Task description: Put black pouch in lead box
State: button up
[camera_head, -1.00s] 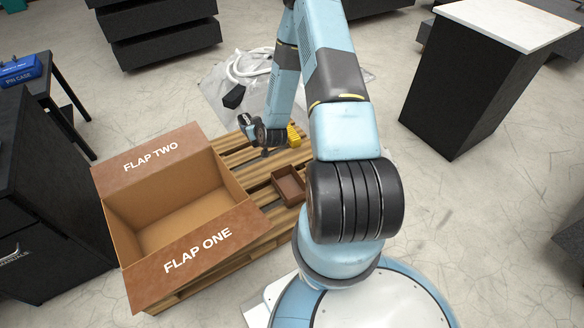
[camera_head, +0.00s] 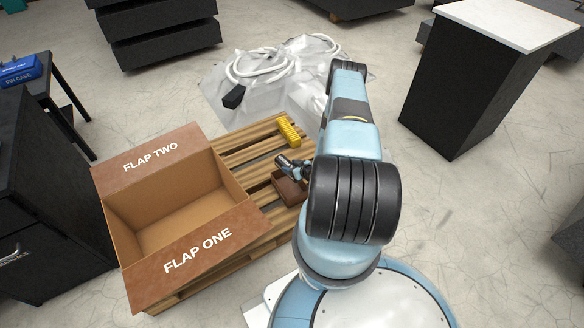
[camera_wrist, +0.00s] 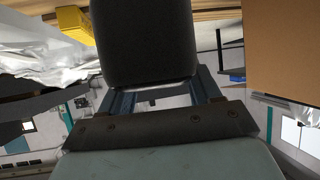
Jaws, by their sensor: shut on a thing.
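The black pouch (camera_wrist: 147,45) fills the upper middle of the wrist view, held between the two fingers of my gripper (camera_head: 284,163). My gripper is shut on it. In the head view the gripper is low over the pallet, at the upper edge of a small brown open box (camera_head: 290,194), which may be the lead box. My arm covers this box's right part. I cannot tell whether the pouch touches the box, and the pouch is hard to make out in the head view.
A large cardboard box (camera_head: 212,236) with labelled flaps stands on the wooden pallet (camera_head: 240,152) at left. A yellow block (camera_head: 289,132) lies behind the small box. A black block (camera_head: 233,97) and white hose (camera_head: 245,72) lie on plastic sheeting. A black pedestal (camera_head: 455,95) stands right.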

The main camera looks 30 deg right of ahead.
notch_tip(320, 180, down, 12)
jog(key=shift+r, duration=0.25)
dwell(0.8)
jog(key=shift+s, duration=0.1)
jog(key=o, duration=1.5)
jog(key=shift+s, duration=0.1)
jog(key=v, duration=1.3)
jog(key=shift+s, duration=0.3)
jog(key=shift+d, duration=0.1)
